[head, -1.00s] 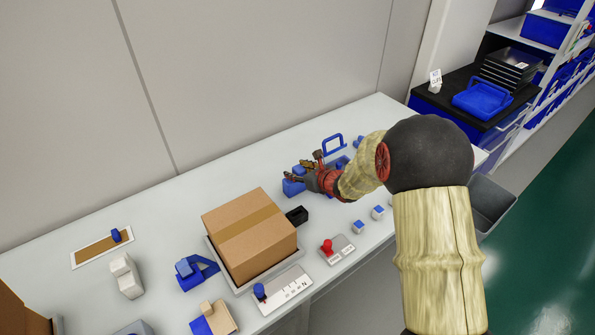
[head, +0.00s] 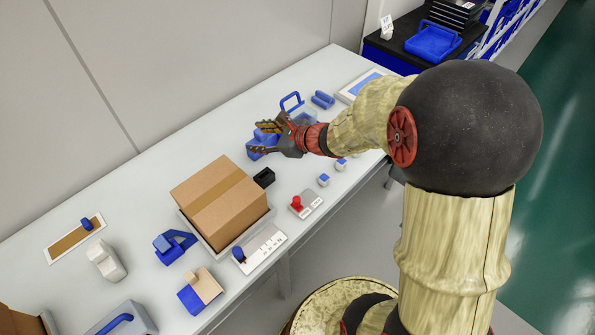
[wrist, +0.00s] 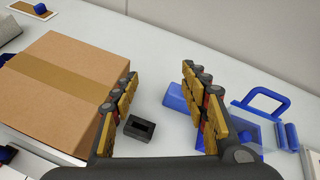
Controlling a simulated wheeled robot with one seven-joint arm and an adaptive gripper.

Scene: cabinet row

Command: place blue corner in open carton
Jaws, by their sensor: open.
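My gripper (head: 262,137) is open and empty, its fingers spread above the bench beside a blue block-like part (head: 265,143), which they partly hide. In the wrist view my gripper (wrist: 160,78) has this blue part (wrist: 178,98) just behind its right finger; I cannot tell if they touch. I cannot tell for sure which blue piece is the blue corner; an angled blue piece (head: 175,247) lies left of the taped carton. That brown carton (head: 218,200) looks closed, on a grey tray. A brown box edge (head: 15,318), cut off at lower left, may be the open carton.
A small black holder (head: 264,177) stands between carton and gripper. A blue handle (head: 291,101) rises beyond the gripper. A red-knobbed plate (head: 304,204) and a white labelled plate (head: 259,247) line the front edge. The wall closes off the back.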

